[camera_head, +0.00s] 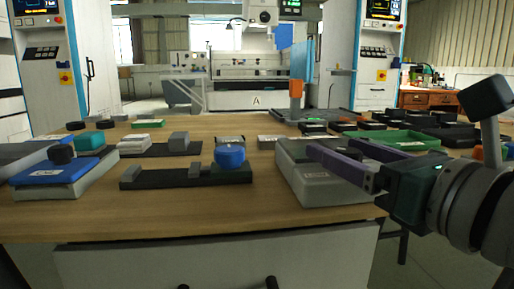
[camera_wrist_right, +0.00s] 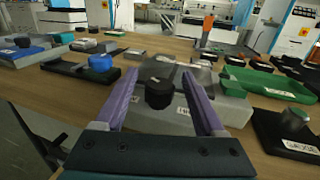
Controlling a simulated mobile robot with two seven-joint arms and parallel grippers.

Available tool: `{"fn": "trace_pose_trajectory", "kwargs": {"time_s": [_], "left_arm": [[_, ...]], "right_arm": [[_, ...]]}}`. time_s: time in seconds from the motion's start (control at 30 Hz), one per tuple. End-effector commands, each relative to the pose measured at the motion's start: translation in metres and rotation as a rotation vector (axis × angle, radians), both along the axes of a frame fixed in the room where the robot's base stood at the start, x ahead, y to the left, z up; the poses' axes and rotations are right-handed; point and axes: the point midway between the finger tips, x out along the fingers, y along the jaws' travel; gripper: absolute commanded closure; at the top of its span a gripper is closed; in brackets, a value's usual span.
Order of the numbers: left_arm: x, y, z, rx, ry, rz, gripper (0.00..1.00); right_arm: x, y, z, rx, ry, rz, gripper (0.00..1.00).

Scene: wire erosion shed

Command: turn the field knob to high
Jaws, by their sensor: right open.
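A grey box (camera_head: 312,188) stands at the right front of the wooden table, with a small white label on its front face. A round black knob (camera_wrist_right: 158,95) sits on top of this box, which also shows in the right wrist view (camera_wrist_right: 233,109). Small labels lie near the knob, but I cannot read them surely. My right gripper (camera_head: 334,147) reaches in from the right over the box. Its purple fingers are open, one on each side of the knob, with a gap visible on both sides in the right wrist view. My left gripper is not in view.
A blue round knob (camera_head: 230,156) on a dark base (camera_head: 160,179) stands left of the box. A blue-topped box (camera_head: 60,172) is at far left. A green tray (camera_head: 402,139) and several dark devices crowd the right. Bare tabletop (camera_head: 200,210) lies along the front.

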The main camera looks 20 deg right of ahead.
Motion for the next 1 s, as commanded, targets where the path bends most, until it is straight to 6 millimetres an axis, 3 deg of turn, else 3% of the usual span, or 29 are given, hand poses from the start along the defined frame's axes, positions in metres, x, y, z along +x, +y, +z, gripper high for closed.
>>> {"fn": "trace_pose_trajectory", "kwargs": {"time_s": [0.17,0.8,1.0], "left_arm": [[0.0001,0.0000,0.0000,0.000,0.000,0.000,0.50],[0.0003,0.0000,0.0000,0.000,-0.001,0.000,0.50],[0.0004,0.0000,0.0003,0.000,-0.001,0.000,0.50]], "right_arm": [[0.0000,0.0000,0.0000,0.000,0.000,0.000,0.29],[-0.0002,-0.0003,0.0000,0.000,0.000,-0.001,0.99],[-0.0001,-0.0003,0.0002,0.000,0.000,-0.002,1.00]]}}
